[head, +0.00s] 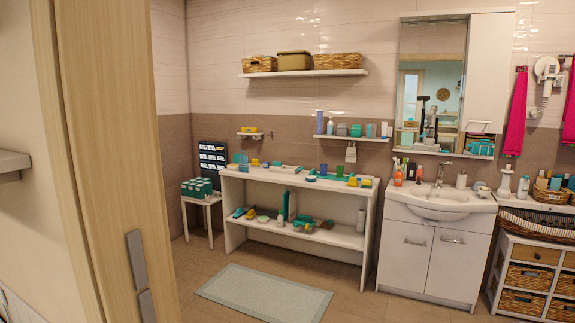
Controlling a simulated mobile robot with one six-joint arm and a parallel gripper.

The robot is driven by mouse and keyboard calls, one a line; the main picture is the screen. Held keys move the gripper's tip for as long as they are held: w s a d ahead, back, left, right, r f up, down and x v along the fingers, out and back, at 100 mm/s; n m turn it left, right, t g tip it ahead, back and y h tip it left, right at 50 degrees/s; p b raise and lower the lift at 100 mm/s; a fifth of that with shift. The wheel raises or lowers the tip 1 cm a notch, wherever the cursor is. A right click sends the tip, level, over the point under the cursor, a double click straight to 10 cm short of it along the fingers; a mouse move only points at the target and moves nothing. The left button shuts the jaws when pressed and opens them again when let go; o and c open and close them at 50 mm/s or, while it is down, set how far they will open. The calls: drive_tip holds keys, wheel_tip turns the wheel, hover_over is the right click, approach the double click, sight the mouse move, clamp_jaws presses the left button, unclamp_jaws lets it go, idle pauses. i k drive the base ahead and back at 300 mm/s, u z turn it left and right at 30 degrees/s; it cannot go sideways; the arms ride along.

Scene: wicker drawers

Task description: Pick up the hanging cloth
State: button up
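Two bright pink cloths hang on the wall at the right of the head view. One pink cloth (517,111) hangs full length between the mirror cabinet and a white hair dryer. The other pink cloth (569,118) hangs at the right edge, partly cut off by the frame. Both hang straight down above the wicker-drawer unit. The frame does not show which one the task means. My gripper is not in view.
A wooden door edge (105,160) fills the left foreground. A white sink cabinet (430,255) and a wicker-drawer unit (538,247) stand below the cloths. A mat (264,292) lies on the otherwise open floor.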

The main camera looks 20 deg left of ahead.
sight(243, 167)
drive_tip(key=u, duration=0.1)
drive_tip(key=i, duration=1.5)
drive_tip(key=u, duration=0.4)
drive_tip(key=i, duration=1.75)
drive_tip(key=u, duration=0.6)
drive_tip(key=i, duration=2)
drive_tip(key=u, duration=0.65)
drive_tip(key=i, duration=1.9)
drive_tip(key=u, duration=0.2)
